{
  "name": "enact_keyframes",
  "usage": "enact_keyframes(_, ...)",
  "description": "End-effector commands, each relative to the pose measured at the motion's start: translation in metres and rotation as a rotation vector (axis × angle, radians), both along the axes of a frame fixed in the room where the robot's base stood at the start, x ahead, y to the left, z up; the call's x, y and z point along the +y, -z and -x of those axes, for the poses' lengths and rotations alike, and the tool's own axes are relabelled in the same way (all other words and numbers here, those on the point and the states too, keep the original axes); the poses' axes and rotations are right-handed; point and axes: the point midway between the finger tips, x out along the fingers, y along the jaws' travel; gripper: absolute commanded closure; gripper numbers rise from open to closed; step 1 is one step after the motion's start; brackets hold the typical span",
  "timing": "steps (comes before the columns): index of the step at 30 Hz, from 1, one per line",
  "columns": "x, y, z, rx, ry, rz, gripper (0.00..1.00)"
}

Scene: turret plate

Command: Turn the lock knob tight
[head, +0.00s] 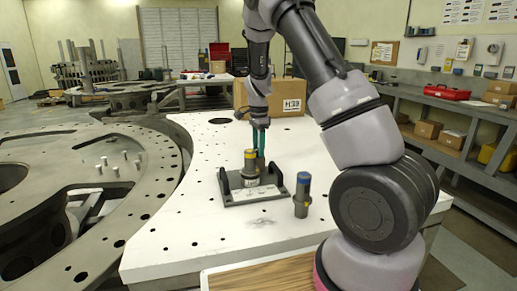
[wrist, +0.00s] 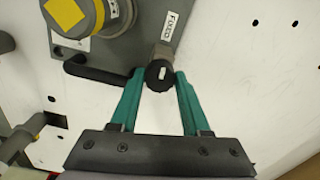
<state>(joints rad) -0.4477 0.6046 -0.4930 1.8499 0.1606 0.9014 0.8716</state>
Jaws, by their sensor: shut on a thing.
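The lock knob (wrist: 160,74) is black and ribbed with a white mark on top, at the edge of the grey fixture plate in the wrist view. My gripper (wrist: 161,80) has its two green fingers on either side of the knob, closed on it. In the head view my gripper (head: 258,150) reaches down behind the fixture plate (head: 264,194), and the knob is hidden there. A cylinder with a yellow top (head: 250,166) stands upright in the fixture. It also shows at the top left of the wrist view (wrist: 80,15).
A dark cylinder with a blue top (head: 302,194) stands on the white plate (head: 190,220) right of the fixture. Black handles (head: 224,181) rise from the fixture's sides. A cardboard box (head: 285,99) stands behind my gripper. The white plate's front left is mostly clear.

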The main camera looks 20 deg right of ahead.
Motion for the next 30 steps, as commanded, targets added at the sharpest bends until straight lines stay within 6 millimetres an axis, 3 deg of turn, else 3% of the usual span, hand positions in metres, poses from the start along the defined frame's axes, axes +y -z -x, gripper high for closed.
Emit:
enact_keyframes(20,0.0000,-0.0010,-0.0010,-0.003,0.063,0.000,1.00)
enact_keyframes(21,0.0000,-0.0010,-0.0010,-0.003,0.063,-0.001,0.46)
enact_keyframes(23,0.0000,-0.0009,-0.0009,-0.003,0.063,0.000,0.23)
enact_keyframes(30,0.0000,-0.0004,-0.0004,-0.001,0.062,0.000,0.23)
